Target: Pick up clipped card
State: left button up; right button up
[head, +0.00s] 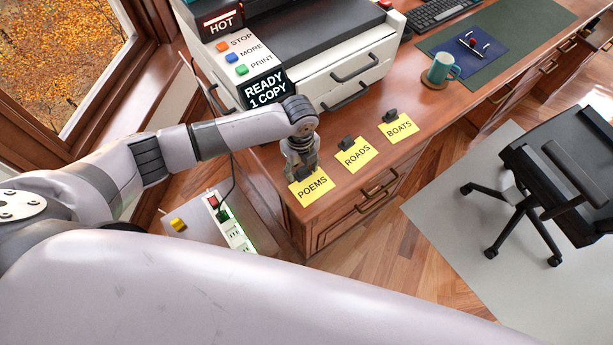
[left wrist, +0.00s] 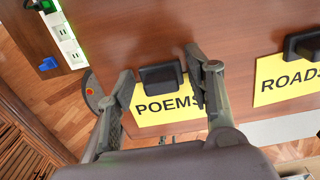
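Three yellow cards with black clips lie in a row on the wooden desk: POEMS (head: 312,188), ROADS (head: 357,156) and BOATS (head: 400,128). My left gripper (head: 302,162) is over the clip end of the POEMS card in the head view. In the left wrist view, its fingers are apart, one on each side of the black clip (left wrist: 160,77) on the POEMS card (left wrist: 168,104). The right finger overlaps part of the card's lettering. I cannot tell whether either finger touches the clip. The ROADS card (left wrist: 287,82) is to the right. My right gripper is not in view.
A white printer (head: 340,78) with handled drawers stands behind the cards. A mug (head: 441,68) and a blue pad (head: 465,58) are farther right on the desk. A power strip (head: 231,227) is left of the desk, and a black chair (head: 560,165) stands at right.

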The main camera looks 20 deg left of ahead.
pick_arm(q)
jog(key=c, duration=0.7)
jog(key=shift+o, duration=0.2)
jog(key=shift+r, duration=0.1)
